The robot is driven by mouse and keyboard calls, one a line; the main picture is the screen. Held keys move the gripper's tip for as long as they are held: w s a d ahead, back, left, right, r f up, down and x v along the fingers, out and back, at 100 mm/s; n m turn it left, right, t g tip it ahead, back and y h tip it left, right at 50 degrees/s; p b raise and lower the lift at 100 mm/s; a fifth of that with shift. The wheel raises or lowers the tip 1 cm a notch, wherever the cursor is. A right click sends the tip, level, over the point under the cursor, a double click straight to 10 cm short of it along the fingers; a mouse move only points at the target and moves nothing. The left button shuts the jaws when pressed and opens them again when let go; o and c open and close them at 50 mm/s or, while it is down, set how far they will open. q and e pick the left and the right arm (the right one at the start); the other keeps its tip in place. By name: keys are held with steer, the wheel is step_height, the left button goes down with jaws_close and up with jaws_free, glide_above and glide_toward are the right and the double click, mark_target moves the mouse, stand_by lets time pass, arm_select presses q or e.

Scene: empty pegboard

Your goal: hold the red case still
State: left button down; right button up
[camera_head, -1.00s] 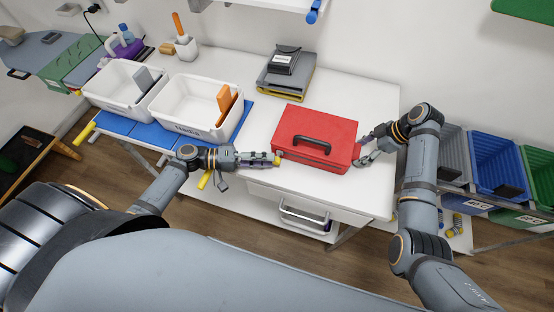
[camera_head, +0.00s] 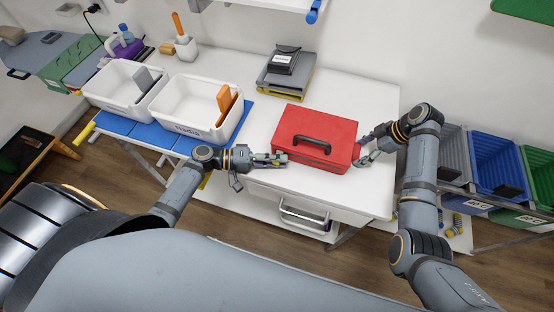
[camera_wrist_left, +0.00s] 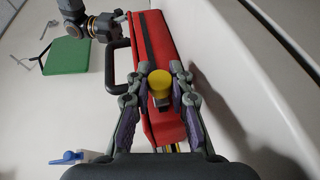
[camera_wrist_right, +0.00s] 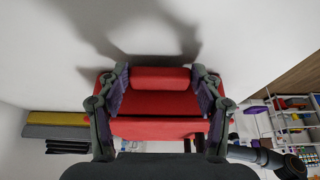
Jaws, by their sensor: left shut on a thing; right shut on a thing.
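The red case (camera_head: 316,133) lies flat on the white table, its black handle (camera_head: 312,144) on top. My left gripper (camera_head: 284,160) is at the case's front left. Whether the left fingers touch the case is unclear.
Two white bins (camera_head: 200,122) stand on a blue mat to the left. A grey and yellow stack (camera_head: 287,74) with a black item on top lies behind the case. Blue and green bins (camera_head: 497,165) are off to the right. The table behind the right arm is clear.

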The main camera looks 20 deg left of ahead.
arm_select(q)
steer(key=d, duration=1.6)
steer(key=shift+s+d, duration=0.15)
steer(key=shift+d, duration=0.05)
steer(key=c, duration=1.5)
jaws_free()
steer(key=shift+o, duration=0.2)
steer(key=shift+a, duration=0.1)
steer(key=v, duration=1)
steer(key=shift+s+a, duration=0.15)
steer(key=shift+a, duration=0.25)
steer(key=shift+s+a+r, duration=0.15)
steer(key=shift+s+a, duration=0.05)
steer(key=shift+a, duration=0.3)
steer(key=shift+c, duration=0.2)
